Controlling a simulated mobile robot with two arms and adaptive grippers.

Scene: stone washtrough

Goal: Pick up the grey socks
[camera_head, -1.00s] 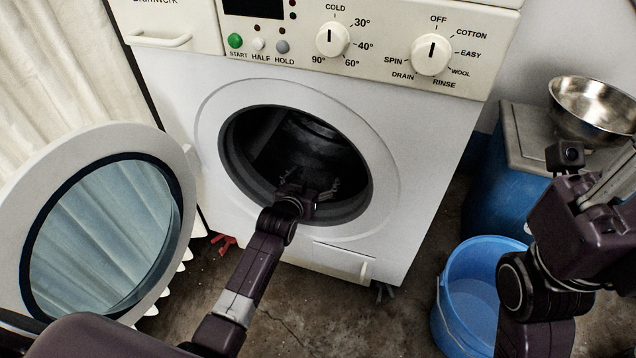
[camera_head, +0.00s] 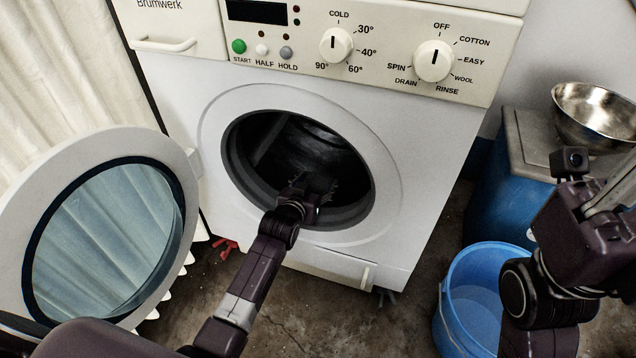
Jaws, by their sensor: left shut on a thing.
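My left gripper (camera_head: 316,184) reaches through the round door opening of the washing machine (camera_head: 420,150) into its dark drum (camera_head: 300,145). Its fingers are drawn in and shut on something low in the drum. The grey socks cannot be made out clearly in the dark; the gripper and the shadow hide what is between the fingers. My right gripper (camera_head: 603,195) is at the right edge, only partly in view, away from the machine, and its fingertips do not show.
The open round door (camera_head: 190,235) stands at the left, by a pale curtain (camera_head: 60,70). A blue bucket (camera_head: 470,300) stands on the floor at the right. A steel bowl (camera_head: 595,112) rests on a grey lid (camera_head: 530,140) over a blue container (camera_head: 500,200).

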